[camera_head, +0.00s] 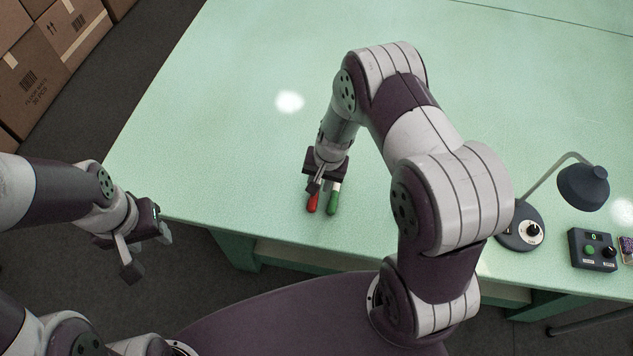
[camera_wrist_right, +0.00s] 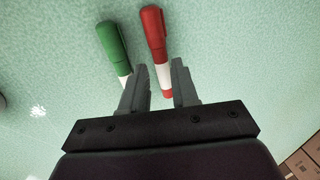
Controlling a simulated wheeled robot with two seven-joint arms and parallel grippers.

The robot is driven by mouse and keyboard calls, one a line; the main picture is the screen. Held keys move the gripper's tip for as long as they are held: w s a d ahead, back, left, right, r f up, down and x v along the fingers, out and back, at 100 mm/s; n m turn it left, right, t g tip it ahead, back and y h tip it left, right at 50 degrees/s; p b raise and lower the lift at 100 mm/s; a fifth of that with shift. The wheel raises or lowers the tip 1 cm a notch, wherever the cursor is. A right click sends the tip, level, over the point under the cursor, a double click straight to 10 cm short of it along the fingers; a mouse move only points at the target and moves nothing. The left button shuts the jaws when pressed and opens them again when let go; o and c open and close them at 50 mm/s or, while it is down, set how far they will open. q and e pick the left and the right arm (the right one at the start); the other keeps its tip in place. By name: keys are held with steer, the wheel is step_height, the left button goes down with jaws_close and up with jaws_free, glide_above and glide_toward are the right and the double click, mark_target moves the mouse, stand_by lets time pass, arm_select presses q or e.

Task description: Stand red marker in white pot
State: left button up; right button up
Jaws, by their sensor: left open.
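The red marker (camera_head: 313,203) lies on the green table near its front edge. In the right wrist view, the red marker (camera_wrist_right: 154,35) has a white section toward my gripper. My right gripper (camera_head: 318,184) is over its far end. In the right wrist view, the right gripper (camera_wrist_right: 157,72) is open, with the marker's white section lined up between the fingers and gaps on both sides. I cannot tell how far above it the fingertips are. My left gripper (camera_head: 148,250) is open and empty, off the table's front left edge. I see no white pot in either view.
A green marker (camera_head: 333,202) lies close beside the red one, and one right finger is near it. A desk lamp (camera_head: 583,187) and a button box (camera_head: 593,250) stand at the right. Cardboard boxes (camera_head: 45,70) are far left. The table's left and back are clear.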

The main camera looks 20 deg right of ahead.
step_height(320, 180, up, 12)
steer(key=s+d+n, duration=0.1)
steer(key=s, duration=0.1)
steer(key=s+r+n+h, duration=0.1)
steer(key=s+r+n, duration=0.4)
steer(key=s+r, duration=0.3)
steer(key=shift+s+d+h, duration=0.15)
steer(key=shift+s+h, duration=0.25)
steer(key=shift+s, duration=0.85)
